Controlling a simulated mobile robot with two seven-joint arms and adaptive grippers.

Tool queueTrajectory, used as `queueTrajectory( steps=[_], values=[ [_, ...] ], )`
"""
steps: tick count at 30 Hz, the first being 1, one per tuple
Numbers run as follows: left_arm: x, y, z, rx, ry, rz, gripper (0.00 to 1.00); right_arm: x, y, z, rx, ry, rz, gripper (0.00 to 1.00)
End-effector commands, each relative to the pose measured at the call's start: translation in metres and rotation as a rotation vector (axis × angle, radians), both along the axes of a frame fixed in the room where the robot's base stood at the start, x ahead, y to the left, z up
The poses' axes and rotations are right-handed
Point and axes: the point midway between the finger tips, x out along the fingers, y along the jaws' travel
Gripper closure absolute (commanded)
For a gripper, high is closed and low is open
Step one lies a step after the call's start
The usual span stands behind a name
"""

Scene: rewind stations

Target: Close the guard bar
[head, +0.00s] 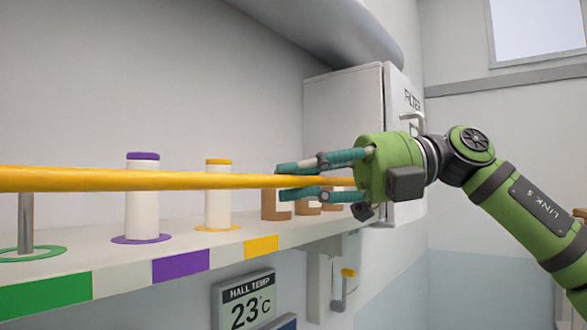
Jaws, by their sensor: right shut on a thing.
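The guard bar (150,180) is a long yellow rod. It runs across the picture from the left edge, in front of the shelf and a little above its top. My right gripper (290,182) comes in from the right and is shut on the bar near its right end, one teal finger above and one below. The bar's far right end is hidden by the gripper. The left end runs out of view. My left gripper is not in view.
The shelf (120,262) holds a metal post (25,222) in a green ring, a purple-topped roll (142,205), a yellow-topped roll (218,205) and brown pieces (275,206). A white cabinet (343,110) stands behind my right gripper. A temperature display (245,302) and yellow-handled crank (347,280) are below.

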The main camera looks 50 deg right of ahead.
Motion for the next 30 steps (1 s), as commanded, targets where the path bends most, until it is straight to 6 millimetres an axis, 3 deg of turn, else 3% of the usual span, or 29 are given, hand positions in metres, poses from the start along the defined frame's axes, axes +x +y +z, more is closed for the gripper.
queueTrajectory(
  steps=[17, 18, 19, 30],
  values=[
    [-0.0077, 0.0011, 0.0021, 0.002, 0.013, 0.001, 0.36, -0.0013, -0.0003, -0.0003, -0.003, 0.03, -0.002, 1.0],
    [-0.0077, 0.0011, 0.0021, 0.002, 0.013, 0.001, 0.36, -0.0013, -0.0003, -0.0003, -0.003, 0.03, -0.002, 0.64],
    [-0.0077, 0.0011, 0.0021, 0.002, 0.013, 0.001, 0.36, -0.0013, -0.0003, -0.0003, -0.003, 0.03, -0.002, 0.54],
    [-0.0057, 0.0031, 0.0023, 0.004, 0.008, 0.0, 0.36, -0.003, -0.0018, 0.0005, 0.0, 0.029, -0.001, 0.54]
  ],
)
